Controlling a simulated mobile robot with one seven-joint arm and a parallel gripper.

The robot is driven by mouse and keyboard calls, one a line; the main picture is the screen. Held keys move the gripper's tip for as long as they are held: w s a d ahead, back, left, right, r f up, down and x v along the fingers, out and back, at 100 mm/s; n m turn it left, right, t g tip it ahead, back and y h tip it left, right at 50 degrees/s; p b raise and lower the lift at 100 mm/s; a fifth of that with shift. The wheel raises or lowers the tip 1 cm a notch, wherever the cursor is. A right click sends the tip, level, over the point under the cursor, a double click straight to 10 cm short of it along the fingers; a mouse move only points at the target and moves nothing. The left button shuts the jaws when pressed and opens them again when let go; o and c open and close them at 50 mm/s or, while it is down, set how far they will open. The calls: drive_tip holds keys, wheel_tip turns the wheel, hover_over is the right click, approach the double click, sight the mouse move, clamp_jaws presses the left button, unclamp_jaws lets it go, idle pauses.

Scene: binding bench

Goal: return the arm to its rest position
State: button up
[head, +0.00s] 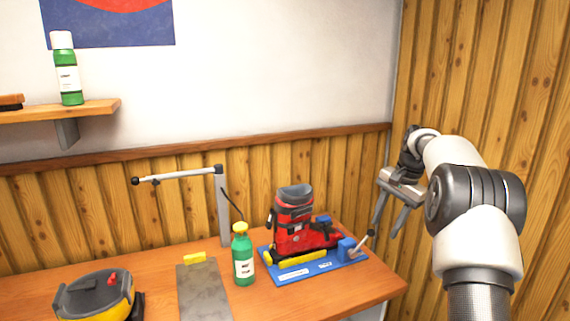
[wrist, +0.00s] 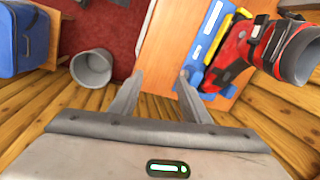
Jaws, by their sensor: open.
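My gripper (head: 390,212) is at the right in the head view, raised beyond the right end of the bench, with its fingers pointing down. It is open and empty. In the wrist view its two fingers (wrist: 158,85) stand apart with nothing between them. The red and black ski boot (head: 294,222) stands in the blue jig (head: 318,269) on the wooden bench (head: 375,283), to the left of my gripper and apart from it. The boot also shows at the upper right of the wrist view (wrist: 262,45).
A green bottle (head: 243,258), a metal plate (head: 204,291), a yellow and grey tool (head: 95,297) and a lamp arm (head: 180,175) are on the bench. A shelf (head: 85,109) holds another green bottle (head: 68,75).

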drive_tip(key=s+a+r+n+t+h+p, duration=0.1)
drive_tip(key=s+a+r+n, duration=0.2)
drive_tip(key=s+a+r, duration=0.35)
drive_tip(key=s+a+r+n+t+p, duration=0.15)
drive_tip(key=s+a+r, duration=0.25)
drive_tip(key=s+r, duration=0.6)
drive_tip(key=s+a+f+n, duration=0.2)
drive_tip(key=s+n, duration=0.1)
drive_tip(key=s, duration=0.8)
drive_tip(key=s+a+f+n+t, duration=0.1)
drive_tip(key=s+a+f+n, duration=0.1)
drive_tip(key=s, duration=1)
drive_tip(key=shift+f+n+h+p, duration=0.4)
drive_tip(key=shift+f+n, duration=0.05)
drive_tip(key=shift+n, duration=0.2)
